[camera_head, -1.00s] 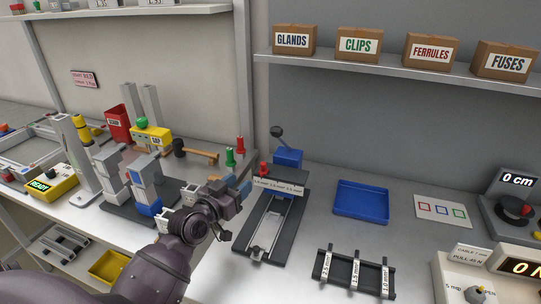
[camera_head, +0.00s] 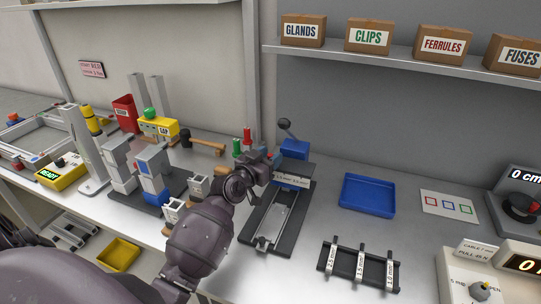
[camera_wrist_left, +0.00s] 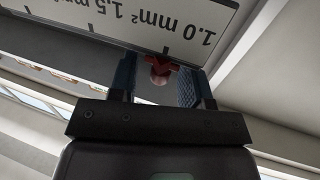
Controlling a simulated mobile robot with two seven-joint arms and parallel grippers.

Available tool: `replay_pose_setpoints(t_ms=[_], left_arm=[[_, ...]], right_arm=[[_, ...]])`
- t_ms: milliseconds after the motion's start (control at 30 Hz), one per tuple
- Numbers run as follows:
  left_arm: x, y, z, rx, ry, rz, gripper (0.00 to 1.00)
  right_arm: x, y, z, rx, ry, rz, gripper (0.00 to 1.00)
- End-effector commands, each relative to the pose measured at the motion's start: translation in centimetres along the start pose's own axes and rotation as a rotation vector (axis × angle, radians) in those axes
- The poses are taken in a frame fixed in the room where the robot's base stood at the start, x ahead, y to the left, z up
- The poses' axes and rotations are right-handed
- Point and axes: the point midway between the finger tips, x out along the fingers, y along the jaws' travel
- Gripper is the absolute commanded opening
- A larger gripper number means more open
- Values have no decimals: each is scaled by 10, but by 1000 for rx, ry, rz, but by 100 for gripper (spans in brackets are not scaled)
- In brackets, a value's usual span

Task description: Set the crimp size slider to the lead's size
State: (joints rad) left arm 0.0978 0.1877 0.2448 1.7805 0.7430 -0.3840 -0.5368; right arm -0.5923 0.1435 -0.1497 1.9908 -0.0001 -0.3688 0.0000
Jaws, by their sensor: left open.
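The crimp tool (camera_head: 283,225) is a black-based press with a blue head and a dark lever. Its white size label (camera_head: 291,180) is partly covered by my left gripper (camera_head: 271,170). In the left wrist view the label (camera_wrist_left: 150,22) appears upside down, with 1.0 mm² and 1.5 mm² legible. The red slider knob (camera_wrist_left: 158,73) sits below the label's edge, between my left fingers (camera_wrist_left: 158,88), which are open around it with gaps on both sides. Its red pointer is near a tick on the 1.0 side; the exact setting is unclear. I cannot identify the lead.
A black rack (camera_head: 377,262) with size tags stands in front. An empty blue tray (camera_head: 368,195) and a card with coloured squares (camera_head: 449,205) lie to the right. Red and green pegs (camera_head: 247,138) stand close behind the gripper. Control boxes occupy the right edge.

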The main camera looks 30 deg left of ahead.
Motion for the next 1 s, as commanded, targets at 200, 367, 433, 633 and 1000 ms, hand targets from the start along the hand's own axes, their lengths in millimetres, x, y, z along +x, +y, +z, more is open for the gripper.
replay_pose_setpoints(t_ms=[200,367,433,633,1000], left_arm=[[8,0,0,0,0,0,44],[8,0,0,0,0,0,44],[7,0,0,0,0,0,41],[7,0,0,0,0,0,10],[10,9,-2,-2,0,1,0]], right_arm=[[-1,-2,2,6,-4,1,43],[-3,-1,6,7,-12,2,43],[-4,-1,8,8,-15,2,43],[-5,0,9,6,-19,2,43],[-4,1,-2,0,-4,1,43]])
